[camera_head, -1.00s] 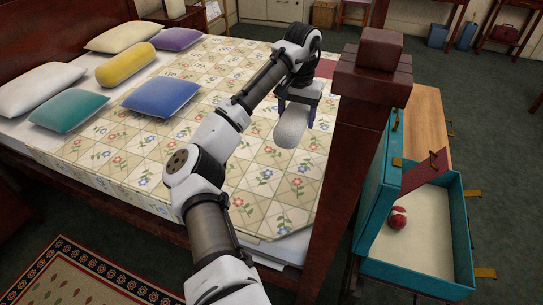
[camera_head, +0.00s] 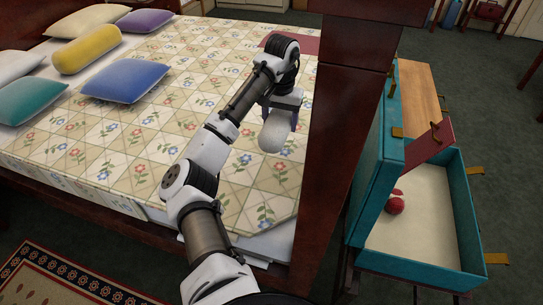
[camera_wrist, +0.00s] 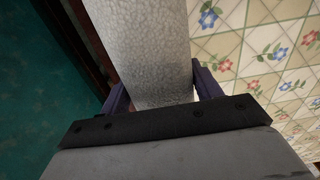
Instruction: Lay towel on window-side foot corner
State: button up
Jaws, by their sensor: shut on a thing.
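My gripper (camera_head: 281,117) is shut on a rolled, pale grey-white towel (camera_head: 274,136). The towel hangs from the fingers over the foot part of the bed, above the floral quilt (camera_head: 200,115). In the wrist view the towel (camera_wrist: 148,45) lies between the two dark fingers and reaches out past the top edge. I cannot tell the gap between towel and quilt. The foot corner nearest me is partly in view, beside the dark wooden bedpost (camera_head: 345,110).
A blue pillow (camera_head: 126,81), a yellow bolster (camera_head: 87,48) and other pillows lie at the head end. A red cloth (camera_head: 292,43) lies at the far foot edge. An open teal case (camera_head: 470,225) with a red ball (camera_head: 394,205) stands right of the bedpost.

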aim_at(279, 162)
notch_tip(279, 162, down, 14)
jog(key=shift+r, duration=0.2)
jog(key=shift+f, duration=0.1)
jog(key=o, duration=1.1)
jog(key=shift+o, duration=0.2)
notch_tip(279, 162, up, 12)
jog(key=shift+r, duration=0.1)
